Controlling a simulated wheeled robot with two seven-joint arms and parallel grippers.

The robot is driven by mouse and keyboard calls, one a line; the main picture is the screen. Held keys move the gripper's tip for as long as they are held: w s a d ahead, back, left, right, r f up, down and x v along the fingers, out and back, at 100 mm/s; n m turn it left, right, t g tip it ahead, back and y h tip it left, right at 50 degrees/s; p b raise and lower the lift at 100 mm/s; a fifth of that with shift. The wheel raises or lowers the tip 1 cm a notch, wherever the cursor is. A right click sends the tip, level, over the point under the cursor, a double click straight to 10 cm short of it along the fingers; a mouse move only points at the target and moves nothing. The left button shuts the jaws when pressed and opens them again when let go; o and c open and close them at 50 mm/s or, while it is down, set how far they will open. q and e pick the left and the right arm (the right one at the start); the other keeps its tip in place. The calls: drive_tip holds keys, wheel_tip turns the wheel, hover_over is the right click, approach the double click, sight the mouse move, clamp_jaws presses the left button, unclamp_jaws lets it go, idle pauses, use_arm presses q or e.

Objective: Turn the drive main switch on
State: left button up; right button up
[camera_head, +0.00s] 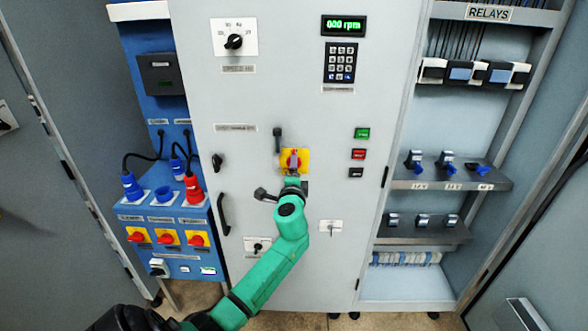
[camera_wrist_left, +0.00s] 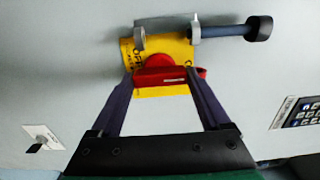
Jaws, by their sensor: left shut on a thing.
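The drive main switch is a red rotary handle (camera_head: 293,159) on a yellow plate (camera_head: 303,168) in the middle of the grey cabinet door. My left gripper (camera_head: 292,176) reaches it from below and partly covers it in the head view. In the left wrist view, my left gripper (camera_wrist_left: 163,77) has one finger at each end of the red handle (camera_wrist_left: 165,76) and is shut on it. The handle looks upright in the head view. The yellow plate (camera_wrist_left: 127,58) carries partly hidden lettering. My right gripper is not in view.
A dark rod with a knob (camera_head: 278,138) stands just left of the switch. Green and red push buttons (camera_head: 361,133) sit to the right, a keypad (camera_head: 340,62) above. A blue panel with plugs (camera_head: 160,215) is at left, open relay shelves (camera_head: 450,175) at right.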

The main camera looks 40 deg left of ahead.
use_arm(q)
drive_tip(key=o, duration=1.2)
drive_tip(key=b+v, duration=0.3)
drive_tip(key=v, duration=1.1)
drive_tip(key=shift+s+d, duration=0.2)
